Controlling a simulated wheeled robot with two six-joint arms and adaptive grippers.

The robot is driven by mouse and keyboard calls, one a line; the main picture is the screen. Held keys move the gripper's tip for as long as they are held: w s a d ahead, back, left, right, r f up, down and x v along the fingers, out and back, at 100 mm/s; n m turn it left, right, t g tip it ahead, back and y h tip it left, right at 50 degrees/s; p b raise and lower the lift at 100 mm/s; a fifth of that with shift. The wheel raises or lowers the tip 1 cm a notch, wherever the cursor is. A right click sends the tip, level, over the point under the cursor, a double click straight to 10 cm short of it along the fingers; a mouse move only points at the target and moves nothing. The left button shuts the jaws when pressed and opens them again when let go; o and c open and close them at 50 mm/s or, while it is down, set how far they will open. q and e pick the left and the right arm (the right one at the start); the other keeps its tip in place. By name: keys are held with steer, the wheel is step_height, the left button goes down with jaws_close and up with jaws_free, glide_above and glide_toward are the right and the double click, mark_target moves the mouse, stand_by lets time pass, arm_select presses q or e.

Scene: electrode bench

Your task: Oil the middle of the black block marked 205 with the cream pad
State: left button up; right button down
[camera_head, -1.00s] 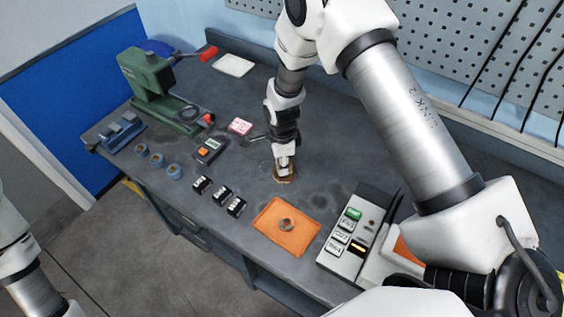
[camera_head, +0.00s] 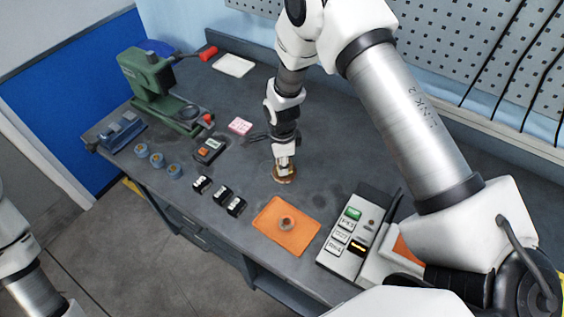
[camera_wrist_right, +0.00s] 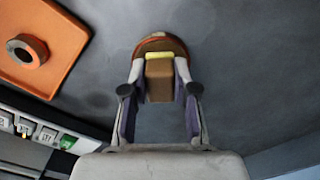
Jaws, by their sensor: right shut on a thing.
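My right gripper (camera_head: 284,164) points down over the bench. In the right wrist view the gripper (camera_wrist_right: 158,78) is shut on a brown block-shaped holder (camera_wrist_right: 160,82) with a cream-yellow pad strip (camera_wrist_right: 160,55) at its far end. The pad end is over a round brown dish (camera_head: 285,177), also seen in the wrist view (camera_wrist_right: 160,40); I cannot tell whether they touch. Three black blocks with white labels stand in a slanting row: the far one (camera_head: 201,184), the middle one (camera_head: 222,194) and the near one (camera_head: 236,206). Their markings are too small to read. My left gripper is out of view.
An orange mat (camera_head: 279,235) carries a small ring (camera_head: 286,223). A grey labelled panel (camera_head: 345,245) stands right of it. A green press (camera_head: 150,85), several blue cups (camera_head: 157,160), a small meter (camera_head: 208,149) and a pink card (camera_head: 240,126) lie left. Bench around the dish is clear.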

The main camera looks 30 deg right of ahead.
steer(key=shift+r+p, duration=2.5)
steer(key=shift+r, duration=0.95)
